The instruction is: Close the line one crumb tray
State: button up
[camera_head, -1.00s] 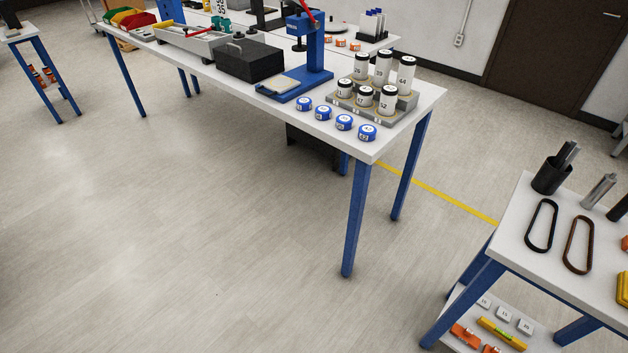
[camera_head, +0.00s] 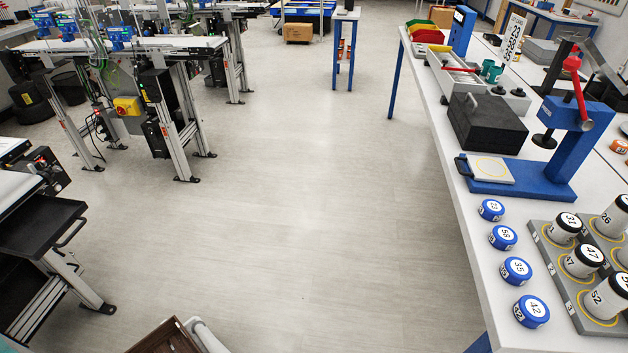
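A black tray (camera_head: 38,226) with a bar handle (camera_head: 72,232) on its right side shows at the left edge. It sits low at the end of the nearest conveyor (camera_head: 14,190) and sticks out from under it. It looks like a crumb tray pulled out, but I see no line number on it. Its left part is cut off by the picture edge. My gripper is not in view.
Other conveyors (camera_head: 130,46) stand on metal legs at the upper left. The floor (camera_head: 310,210) between is clear. A brown-topped object (camera_head: 165,338) is at the bottom edge.

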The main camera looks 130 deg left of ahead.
aim_at(29, 233)
jog(key=i+j+z, duration=0.2)
jog(key=j+z, duration=0.15)
jog(key=i+j+z, duration=0.15)
jog(key=j+z, duration=0.15)
jog(key=i+j+z, duration=0.1)
jog(key=j+z, duration=0.25)
jog(key=z, duration=4.85)
jog(key=k+j+z, duration=0.1)
jog(key=j+z, duration=0.15)
jog(key=j, duration=0.2)
jog(key=k+j+z, duration=0.1)
jog(key=j+z, duration=0.2)
jog(key=j, duration=0.15)
jog(key=k+j+z, duration=0.25)
jog(key=j, duration=0.15)
jog(key=i, duration=0.1)
